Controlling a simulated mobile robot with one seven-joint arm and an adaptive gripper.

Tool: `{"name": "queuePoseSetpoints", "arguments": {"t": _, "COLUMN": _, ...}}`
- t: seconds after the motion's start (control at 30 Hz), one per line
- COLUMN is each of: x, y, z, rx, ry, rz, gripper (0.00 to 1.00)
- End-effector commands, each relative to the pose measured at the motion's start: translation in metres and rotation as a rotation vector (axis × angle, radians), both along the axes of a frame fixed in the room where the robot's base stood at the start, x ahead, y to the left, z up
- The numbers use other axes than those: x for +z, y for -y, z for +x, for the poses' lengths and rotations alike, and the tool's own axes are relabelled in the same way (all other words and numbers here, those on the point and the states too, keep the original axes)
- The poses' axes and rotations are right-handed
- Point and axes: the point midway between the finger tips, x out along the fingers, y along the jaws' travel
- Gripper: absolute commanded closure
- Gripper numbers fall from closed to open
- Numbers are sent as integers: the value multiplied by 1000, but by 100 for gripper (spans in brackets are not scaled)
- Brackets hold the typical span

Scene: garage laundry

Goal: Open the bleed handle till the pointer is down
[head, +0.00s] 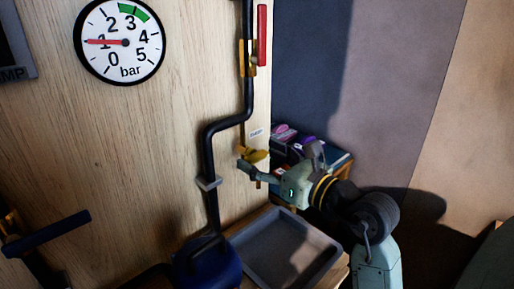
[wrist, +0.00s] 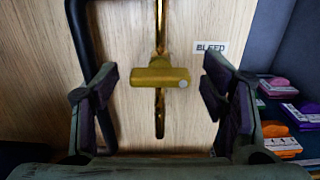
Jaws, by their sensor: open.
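The bleed handle (wrist: 152,77) is a short yellow bar lying crosswise on a thin brass pipe, beside a label reading BLEED (wrist: 210,47). In the head view the yellow handle (head: 257,155) is small and partly hidden by my gripper (head: 247,170). In the wrist view my gripper (wrist: 160,75) is open, with one finger on each side of the handle and a visible gap to both. The pressure gauge (head: 119,41) has a white face marked in bar. Its red pointer (head: 103,41) points left, about at 1; the green band lies above 3.
A black pipe (head: 208,150) runs down the wooden panel. A red lever (head: 262,35) is at the top and a dark blue lever (head: 45,234) at lower left. A grey tray (head: 250,262) sits below my gripper. Shelves with coloured packets (wrist: 285,110) stand at the right.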

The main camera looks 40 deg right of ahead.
Motion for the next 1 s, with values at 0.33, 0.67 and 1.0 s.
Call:
{"name": "queuePoseSetpoints", "arguments": {"t": 0.33, "x": -1, "y": -1, "z": 17, "rx": -1, "ry": 0, "rz": 0, "gripper": 33}}
{"name": "queuePoseSetpoints", "arguments": {"t": 0.67, "x": -1, "y": -1, "z": 17, "rx": 0, "ry": 0, "rz": 0, "gripper": 46}}
{"name": "queuePoseSetpoints", "arguments": {"t": 1.0, "x": 0, "y": -1, "z": 17, "rx": 0, "ry": 0, "rz": 0, "gripper": 69}}
